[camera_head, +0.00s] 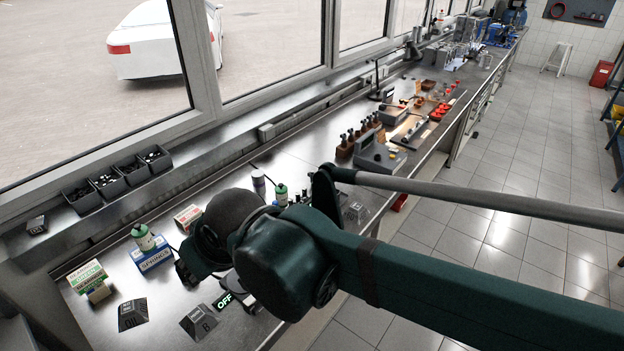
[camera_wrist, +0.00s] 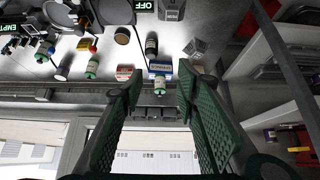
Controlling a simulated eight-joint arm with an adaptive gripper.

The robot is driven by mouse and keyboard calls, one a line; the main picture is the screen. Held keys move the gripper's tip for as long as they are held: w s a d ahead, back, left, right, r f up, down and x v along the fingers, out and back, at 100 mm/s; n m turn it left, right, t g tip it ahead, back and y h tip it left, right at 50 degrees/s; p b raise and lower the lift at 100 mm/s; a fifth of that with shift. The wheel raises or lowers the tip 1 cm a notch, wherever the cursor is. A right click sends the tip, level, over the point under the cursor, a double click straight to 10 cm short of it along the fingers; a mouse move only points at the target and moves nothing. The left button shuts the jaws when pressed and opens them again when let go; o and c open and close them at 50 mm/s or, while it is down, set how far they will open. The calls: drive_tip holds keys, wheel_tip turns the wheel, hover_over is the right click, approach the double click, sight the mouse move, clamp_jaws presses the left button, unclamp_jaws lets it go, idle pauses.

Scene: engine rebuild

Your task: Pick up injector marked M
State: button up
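No letter M is legible in either view, so I cannot tell which part is the injector marked M. Several dark upright parts (camera_head: 351,137) stand in brown blocks at mid-bench in the head view and may be injectors. My gripper (camera_wrist: 160,82) is open, with its two green fingers spread and nothing held between them. In the head view my arm crosses the near bench and hides much of the gripper and the bench beneath it. In the wrist view a green-and-white bottle (camera_wrist: 157,72) and a blue box (camera_wrist: 161,66) show past the fingertips, apart from them.
A blue springs box (camera_head: 153,259), a bearing box (camera_head: 88,278) and dark wedge-shaped signs (camera_head: 133,314) stand on the near bench. Black bins (camera_head: 108,181) line the window ledge. A grey box (camera_head: 380,158) and red parts (camera_head: 438,112) lie farther along.

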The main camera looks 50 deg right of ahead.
drive_tip(key=w+d+r+m+h, duration=0.2)
drive_tip(key=w+d+m, duration=0.1)
drive_tip(key=w+d, duration=1)
drive_tip(key=m+g+h+b, duration=0.1)
drive_tip(key=m+g+b, duration=0.25)
drive_tip(key=m, duration=0.25)
hover_over(313, 175)
drive_tip(key=s+a, duration=0.2)
drive_tip(key=f, duration=2.5)
drive_tip(key=shift+w+d+f+p, duration=0.2)
drive_tip(key=shift+w+f+p, duration=0.05)
drive_tip(key=shift+p, duration=0.15)
drive_tip(key=shift+x, duration=1.25)
